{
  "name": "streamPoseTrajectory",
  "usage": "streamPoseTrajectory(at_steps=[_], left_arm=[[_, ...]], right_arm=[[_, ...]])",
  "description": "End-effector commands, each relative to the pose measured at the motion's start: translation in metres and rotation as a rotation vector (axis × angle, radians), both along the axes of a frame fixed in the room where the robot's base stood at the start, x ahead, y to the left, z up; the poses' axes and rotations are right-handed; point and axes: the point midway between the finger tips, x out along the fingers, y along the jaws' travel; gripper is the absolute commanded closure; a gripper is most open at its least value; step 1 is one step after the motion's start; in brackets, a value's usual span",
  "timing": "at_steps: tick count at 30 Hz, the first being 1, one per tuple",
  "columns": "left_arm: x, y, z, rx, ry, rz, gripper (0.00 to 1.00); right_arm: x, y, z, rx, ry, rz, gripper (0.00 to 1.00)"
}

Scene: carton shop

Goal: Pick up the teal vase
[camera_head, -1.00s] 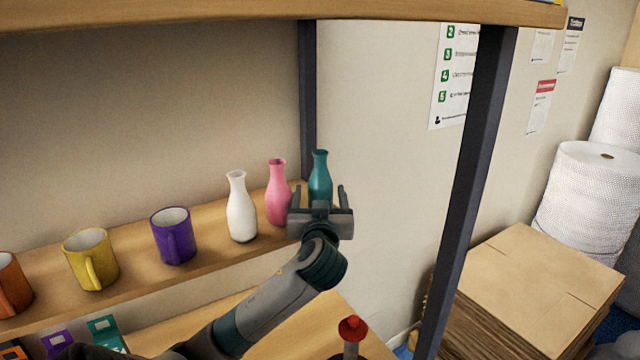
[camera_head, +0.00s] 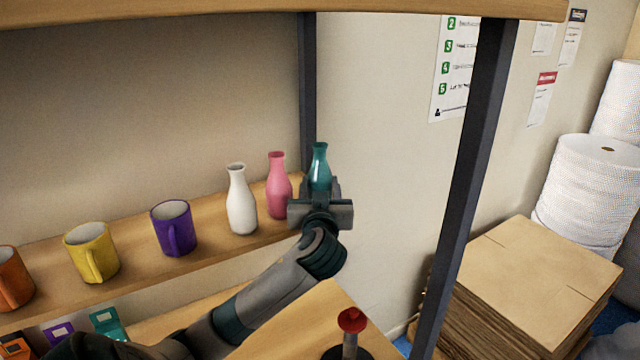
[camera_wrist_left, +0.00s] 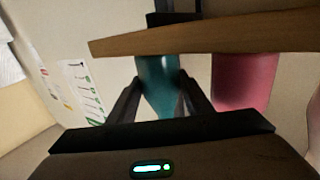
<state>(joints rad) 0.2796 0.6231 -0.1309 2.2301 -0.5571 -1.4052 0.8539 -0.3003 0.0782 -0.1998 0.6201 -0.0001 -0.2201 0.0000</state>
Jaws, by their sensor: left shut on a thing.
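The teal vase (camera_head: 319,165) stands at the right end of the wooden shelf, its neck and shoulder showing above my left gripper (camera_head: 321,190). My left gripper is shut on the vase, one finger on each side of its body. In the left wrist view, which looks upside down, the teal vase (camera_wrist_left: 157,84) is between the two dark fingers (camera_wrist_left: 156,95). Its lower part is hidden behind the gripper in the head view, so I cannot tell whether its base touches the shelf. My right gripper is not in view.
The pink vase (camera_head: 278,187) stands close on the left, then the white vase (camera_head: 240,202) and purple mug (camera_head: 174,230). A dark shelf post (camera_head: 308,95) rises behind the teal vase; another (camera_head: 468,190) stands to the right. The upper shelf (camera_head: 200,12) hangs overhead.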

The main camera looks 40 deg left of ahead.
Motion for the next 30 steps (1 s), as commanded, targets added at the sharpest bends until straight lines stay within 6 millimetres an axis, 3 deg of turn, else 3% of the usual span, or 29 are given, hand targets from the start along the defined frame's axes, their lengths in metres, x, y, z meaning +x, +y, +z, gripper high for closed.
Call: streamPoseTrajectory(at_steps=[8,17,30], left_arm=[[0.000,0.000,0.006,-0.001,-0.004,0.000,0.82],[0.000,-0.001,0.038,-0.002,-0.008,-0.002,0.82],[-0.021,-0.077,0.087,-0.004,-0.009,-0.005,0.82]], right_arm=[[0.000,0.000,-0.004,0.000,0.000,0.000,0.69],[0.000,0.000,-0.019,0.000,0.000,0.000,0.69],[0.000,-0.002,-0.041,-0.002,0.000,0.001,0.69]])
